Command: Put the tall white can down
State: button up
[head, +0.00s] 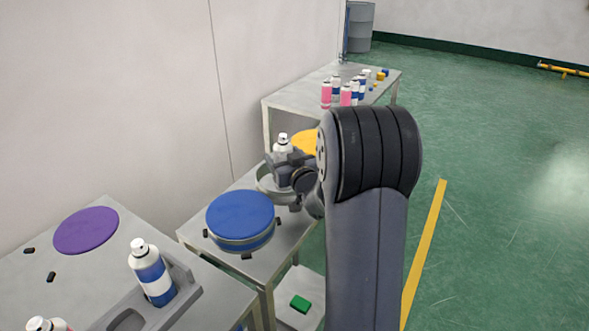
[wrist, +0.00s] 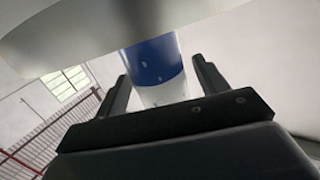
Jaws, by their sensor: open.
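The tall white can (head: 282,144) stands upright at the grey ring-shaped fixture, its lower part hidden in the head view. In the wrist view the can (wrist: 158,62) shows a blue band with white below, between the two fingers. My gripper (head: 280,160) is at the can in the head view. In the wrist view my gripper (wrist: 160,68) is open, one finger on each side of the can with visible gaps. I cannot tell what the can rests on.
The grey ring (head: 264,183) sits between a blue round pad (head: 240,212) and a yellow one (head: 304,141). A blue-and-white can (head: 151,272) stands in a grey rack by a purple disc (head: 86,230). Several pink and blue cans stand on the far table (head: 285,101).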

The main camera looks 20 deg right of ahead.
jog(key=s, duration=1)
jog(key=shift+r, duration=0.25)
dwell(0.9)
